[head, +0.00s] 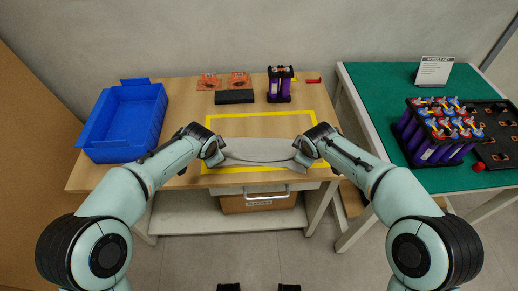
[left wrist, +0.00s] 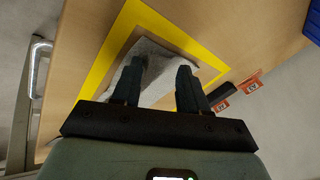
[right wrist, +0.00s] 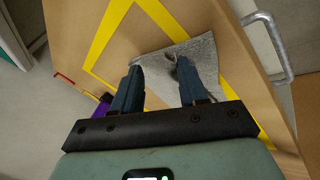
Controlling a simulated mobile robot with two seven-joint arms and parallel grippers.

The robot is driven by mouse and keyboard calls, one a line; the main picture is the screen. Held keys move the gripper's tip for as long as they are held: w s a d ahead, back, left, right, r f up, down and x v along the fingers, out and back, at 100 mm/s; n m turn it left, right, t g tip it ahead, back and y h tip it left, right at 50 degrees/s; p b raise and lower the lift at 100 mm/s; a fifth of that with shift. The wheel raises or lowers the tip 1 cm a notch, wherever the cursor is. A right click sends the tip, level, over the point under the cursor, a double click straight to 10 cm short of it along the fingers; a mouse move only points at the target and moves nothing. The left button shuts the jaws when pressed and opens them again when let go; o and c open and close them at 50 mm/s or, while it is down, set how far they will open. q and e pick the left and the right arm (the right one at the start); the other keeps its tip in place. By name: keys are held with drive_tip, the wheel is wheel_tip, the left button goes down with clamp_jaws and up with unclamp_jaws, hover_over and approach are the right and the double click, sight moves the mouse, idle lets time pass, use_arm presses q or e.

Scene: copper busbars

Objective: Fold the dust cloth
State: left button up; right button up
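The grey dust cloth (head: 258,148) lies on the wooden table inside a yellow taped rectangle, with a dark crease running across its front part. My left gripper (head: 217,158) is at the cloth's left end, and my right gripper (head: 302,157) is at its right end. In the left wrist view, the fingers (left wrist: 160,66) stand apart over the cloth (left wrist: 155,62). In the right wrist view, the fingers (right wrist: 158,66) also stand apart, with a small raised pucker of cloth (right wrist: 158,72) near one fingertip. The cloth's ends are partly hidden by the grippers in the head view.
A blue bin (head: 125,122) stands at the table's left. A black block (head: 234,97), orange cards (head: 209,82) and a purple cell module (head: 280,85) are at the back. A green table (head: 385,95) with more cells (head: 437,135) is at the right.

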use_arm(q)
drive_tip(key=shift+s+d+f, duration=0.1)
drive_tip(key=shift+d+f, duration=0.05)
drive_tip(key=shift+f, duration=0.05)
use_arm(e)
drive_tip(key=shift+s+a+f, duration=0.15)
drive_tip(key=shift+f, duration=0.1)
